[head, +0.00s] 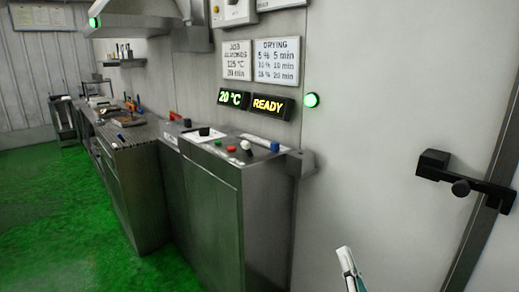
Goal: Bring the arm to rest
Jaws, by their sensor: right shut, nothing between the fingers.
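My right gripper (347,257) shows at the bottom edge of the head view, right of centre. Only its narrow white and dark tip is in the picture; it is shut and empty. It is in front of the pale wall, apart from the console and the door latch. The rest of my right arm is out of the picture. My left gripper is not in view.
A steel console (240,172) with buttons stands left of the gripper. Above it are a 20 °C display (234,97) and a READY display (268,105). A black latch (460,184) juts out at right. Green floor (50,215) is open at left.

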